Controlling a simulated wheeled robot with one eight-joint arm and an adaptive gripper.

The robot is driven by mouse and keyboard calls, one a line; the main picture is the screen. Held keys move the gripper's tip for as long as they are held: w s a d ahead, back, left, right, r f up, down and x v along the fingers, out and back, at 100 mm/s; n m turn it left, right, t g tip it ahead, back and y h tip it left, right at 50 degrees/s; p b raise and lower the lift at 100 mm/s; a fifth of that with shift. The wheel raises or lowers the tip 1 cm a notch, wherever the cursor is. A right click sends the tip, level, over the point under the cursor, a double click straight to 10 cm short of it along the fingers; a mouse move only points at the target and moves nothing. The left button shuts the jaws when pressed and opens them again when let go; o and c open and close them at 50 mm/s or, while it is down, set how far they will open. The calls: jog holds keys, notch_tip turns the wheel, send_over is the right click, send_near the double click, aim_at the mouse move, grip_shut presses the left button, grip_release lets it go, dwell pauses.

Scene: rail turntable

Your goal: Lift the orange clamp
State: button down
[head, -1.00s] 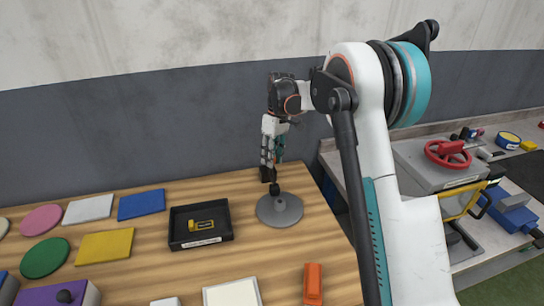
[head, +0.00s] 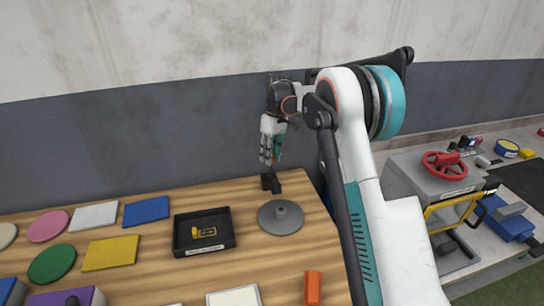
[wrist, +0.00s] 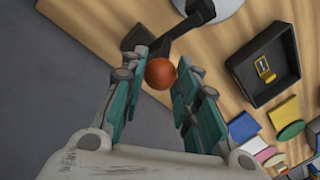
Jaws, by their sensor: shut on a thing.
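My gripper (wrist: 160,82) is at the back edge of the wooden table, fingers pointing down. In the wrist view its teal-padded fingers are closed around a round orange knob (wrist: 160,73), which I take as part of the orange clamp. The clamp's black body (wrist: 190,24) lies beyond the knob, and its link to the knob is partly hidden. In the head view my gripper (head: 268,162) is just above the black clamp body (head: 271,183) near the back right corner. The fingers hide the knob there. I cannot tell whether the body is clear of the table.
A grey disc (head: 281,228) with a central post stands just in front of the clamp. A black tray (head: 204,248) with a yellow piece is left of it. An orange block (head: 312,288) lies nearer the front. Coloured plates cover the left. A grey machine (head: 432,185) stands right.

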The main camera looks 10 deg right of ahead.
jog(key=shift+w+f+p, duration=0.25)
jog(key=shift+w+p, duration=0.1)
jog(key=shift+w, duration=0.75)
jog(key=c, duration=1.3)
grip_release()
jog(key=shift+w+f, duration=0.1)
jog(key=shift+f, duration=0.05)
jog(key=shift+o, duration=0.4)
jog(key=shift+w+d+f, duration=0.1)
jog(key=shift+w, duration=0.1)
notch_tip(320, 180, up, 8)
jog(key=d, duration=0.1)
jog(key=shift+w+f, duration=0.1)
